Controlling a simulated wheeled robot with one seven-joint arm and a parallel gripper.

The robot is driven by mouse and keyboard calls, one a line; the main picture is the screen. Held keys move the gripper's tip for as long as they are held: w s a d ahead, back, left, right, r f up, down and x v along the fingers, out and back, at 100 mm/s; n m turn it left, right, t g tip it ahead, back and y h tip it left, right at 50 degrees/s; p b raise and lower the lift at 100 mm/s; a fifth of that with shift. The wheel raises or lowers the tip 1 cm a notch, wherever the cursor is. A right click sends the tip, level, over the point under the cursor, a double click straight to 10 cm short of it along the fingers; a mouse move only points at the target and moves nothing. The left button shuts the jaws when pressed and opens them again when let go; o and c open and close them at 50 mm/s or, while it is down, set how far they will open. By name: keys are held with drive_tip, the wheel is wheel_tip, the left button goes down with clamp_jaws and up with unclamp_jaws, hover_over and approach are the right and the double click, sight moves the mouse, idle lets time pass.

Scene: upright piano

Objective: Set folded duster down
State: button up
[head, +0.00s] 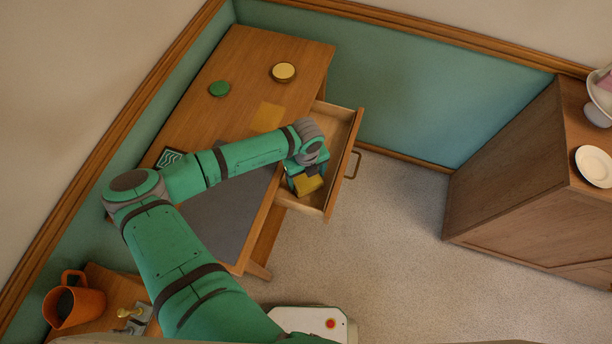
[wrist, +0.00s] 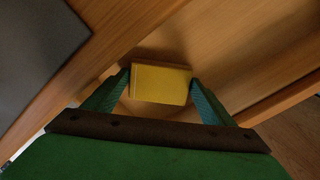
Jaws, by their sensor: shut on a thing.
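My gripper (head: 306,178) is shut on the folded duster (head: 309,185), a small yellow block-like bundle. In the wrist view the duster (wrist: 161,83) sits between my two green fingertips (wrist: 160,88), with a finger at each side. The gripper points down over the open drawer (head: 344,166) of the wooden desk (head: 245,58). The wrist view shows the drawer's wooden interior (wrist: 215,40) around the duster. Whether the duster touches the drawer's floor I cannot tell.
On the desk are a flat yellow patch (head: 267,117), a green round object (head: 219,89), a round cream-topped tin (head: 284,72) and a grey mat (head: 222,222). An orange mug (head: 73,302) stands at lower left. A wooden cabinet (head: 515,175) stands right, with open carpet (head: 390,240) between.

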sight(306, 179)
drive_tip(key=o, duration=0.7)
drive_tip(key=shift+f, duration=0.1)
wheel_tip(306, 179, up, 12)
drive_tip(key=shift+r, duration=0.1)
idle(0.7)
